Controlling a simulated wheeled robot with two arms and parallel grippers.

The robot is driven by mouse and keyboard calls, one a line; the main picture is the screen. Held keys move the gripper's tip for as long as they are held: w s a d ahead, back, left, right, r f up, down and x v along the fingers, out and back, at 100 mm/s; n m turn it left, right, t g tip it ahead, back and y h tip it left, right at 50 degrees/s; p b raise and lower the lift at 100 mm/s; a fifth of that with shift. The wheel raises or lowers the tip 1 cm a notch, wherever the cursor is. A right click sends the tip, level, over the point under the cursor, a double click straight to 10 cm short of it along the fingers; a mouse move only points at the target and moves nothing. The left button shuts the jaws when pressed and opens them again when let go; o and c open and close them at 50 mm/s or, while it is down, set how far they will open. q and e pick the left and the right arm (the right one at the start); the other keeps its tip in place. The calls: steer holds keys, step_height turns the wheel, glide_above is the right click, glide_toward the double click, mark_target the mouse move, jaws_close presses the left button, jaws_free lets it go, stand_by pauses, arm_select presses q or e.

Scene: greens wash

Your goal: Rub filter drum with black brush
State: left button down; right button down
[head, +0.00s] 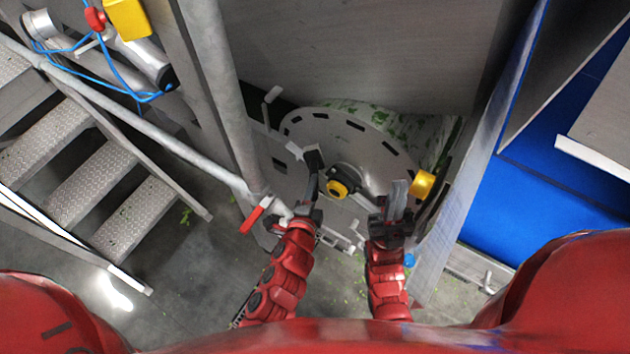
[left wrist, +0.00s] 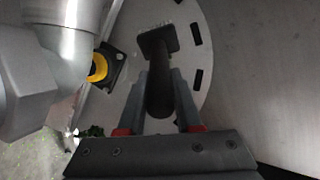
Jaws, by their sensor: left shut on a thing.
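The filter drum (head: 385,160) is in the middle of the head view, with a round grey slotted end plate and green scraps on its side. Its plate also shows in the left wrist view (left wrist: 205,95). My left gripper (head: 312,192) is shut on the handle of the black brush (head: 314,160). In the left wrist view the brush (left wrist: 158,70) points away between the fingers, its head in front of the plate. I cannot tell whether it touches. My right gripper (head: 397,195) is right of the drum's hub; its jaw opening is unclear.
A black and yellow hub fitting (head: 342,187) sits on the plate. A yellow block (head: 423,184) is beside my right gripper. A red-handled valve (head: 256,215) and pipe stand left. Metal stairs (head: 105,175) are at far left, and a blue surface (head: 520,215) is at right.

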arm_select(q)
steer(key=w+d, duration=0.1)
steer(key=w, duration=0.1)
steer(key=w+d, duration=0.2)
steer(key=w, duration=0.1)
steer(key=shift+d, duration=0.2)
steer(key=shift+w+d, duration=0.15)
steer(key=shift+d, duration=0.05)
stand_by(0.8)
steer(key=shift+f, duration=0.1)
steer(key=b, duration=0.1)
steer(key=s+d+f+b, duration=0.1)
steer(key=b, duration=0.1)
steer(key=shift+s+d, duration=0.3)
